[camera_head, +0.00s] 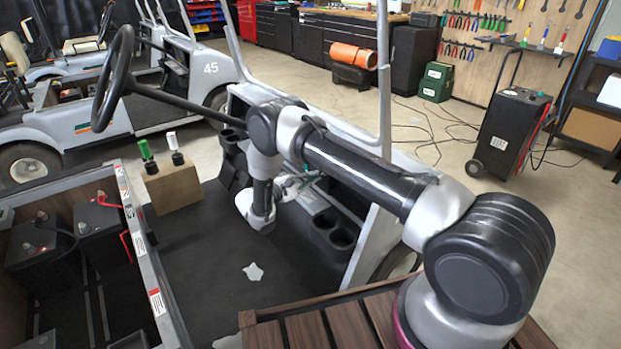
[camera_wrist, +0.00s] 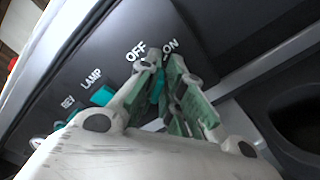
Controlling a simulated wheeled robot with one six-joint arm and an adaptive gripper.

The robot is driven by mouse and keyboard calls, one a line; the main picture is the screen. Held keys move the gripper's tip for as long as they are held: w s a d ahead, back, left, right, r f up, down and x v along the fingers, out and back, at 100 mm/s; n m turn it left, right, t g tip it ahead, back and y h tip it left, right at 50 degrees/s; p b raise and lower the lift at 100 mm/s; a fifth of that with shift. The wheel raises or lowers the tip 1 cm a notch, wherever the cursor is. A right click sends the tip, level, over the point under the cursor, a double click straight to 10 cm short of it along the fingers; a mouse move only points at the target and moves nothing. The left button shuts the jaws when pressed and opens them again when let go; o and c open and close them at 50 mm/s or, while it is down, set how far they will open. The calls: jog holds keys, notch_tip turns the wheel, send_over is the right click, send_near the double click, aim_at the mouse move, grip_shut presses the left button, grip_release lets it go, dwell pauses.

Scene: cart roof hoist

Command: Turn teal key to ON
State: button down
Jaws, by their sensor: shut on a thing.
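The teal key (camera_wrist: 157,86) sits in the dark dash panel (camera_wrist: 185,28), below the white OFF and ON labels, in the wrist view. My gripper (camera_wrist: 166,68) has its green-padded fingers on both sides of the key and is shut on it. The fingers hide part of the key and its base, so I cannot tell its exact angle. In the head view my gripper (camera_head: 290,185) is at the cart's dash, and the key cannot be made out there.
In the head view, the steering wheel (camera_head: 113,78) and a wooden block (camera_head: 172,186) with two levers stand left of my arm. Cup holders (camera_head: 333,230) are right of my gripper.

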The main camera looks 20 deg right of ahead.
jog(key=shift+f+m, duration=0.1)
jog(key=shift+m, duration=0.5)
jog(key=c, duration=1.6)
grip_release()
jog(key=shift+o, duration=0.2)
jog(key=v, duration=1.2)
